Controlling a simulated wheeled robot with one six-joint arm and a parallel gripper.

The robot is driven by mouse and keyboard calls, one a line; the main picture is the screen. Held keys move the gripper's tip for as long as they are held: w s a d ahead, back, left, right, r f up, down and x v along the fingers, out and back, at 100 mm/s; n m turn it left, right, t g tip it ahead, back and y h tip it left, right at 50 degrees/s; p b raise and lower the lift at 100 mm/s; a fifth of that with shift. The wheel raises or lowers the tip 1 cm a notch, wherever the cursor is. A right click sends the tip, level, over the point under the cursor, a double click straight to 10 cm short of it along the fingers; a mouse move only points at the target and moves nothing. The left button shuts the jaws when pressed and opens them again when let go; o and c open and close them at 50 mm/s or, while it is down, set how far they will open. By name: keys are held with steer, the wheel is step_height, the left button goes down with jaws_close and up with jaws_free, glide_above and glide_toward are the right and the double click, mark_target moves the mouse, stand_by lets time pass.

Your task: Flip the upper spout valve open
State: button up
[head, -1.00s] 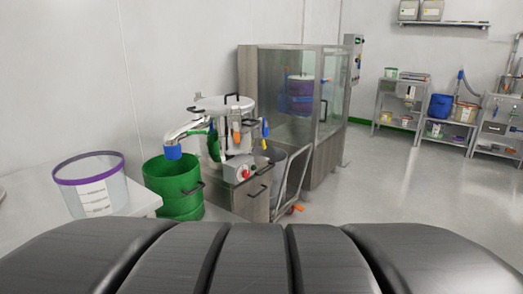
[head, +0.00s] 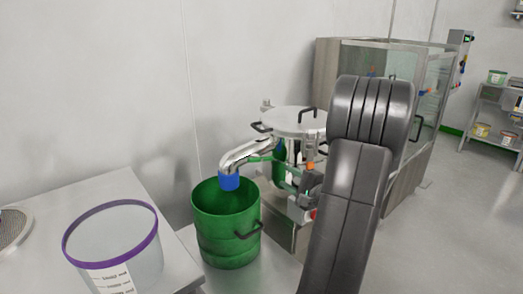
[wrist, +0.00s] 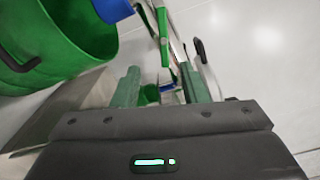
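A shiny metal spout (head: 250,152) with a blue end (head: 229,181) curves out of a lidded steel vessel (head: 298,121). A thin green lever (head: 262,158) beside the spout looks like the valve handle; whether it is open or shut I cannot tell. In the wrist view a green bar (wrist: 163,35), likely that lever, lies just beyond my fingertips. My gripper (wrist: 160,75) has its green fingers spread apart, with nothing clearly held between them. In the head view my gripper (head: 286,183) is beside the vessel, below the lever, partly hidden by my arm.
A green bucket (head: 227,226) stands under the spout and also shows in the wrist view (wrist: 65,45). A clear tub with a purple rim (head: 111,236) stands on a table (head: 130,187) at left. A glass-sided cabinet (head: 400,62) is behind my arm. Open floor lies at right.

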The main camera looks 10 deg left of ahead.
mark_target(262, 161)
steer(key=x, duration=1.4)
steer(key=shift+w+d+r, duration=0.15)
steer(key=shift+w+r, duration=0.05)
steer(key=shift+r, duration=0.05)
jaws_close()
steer(key=shift+f, duration=0.1)
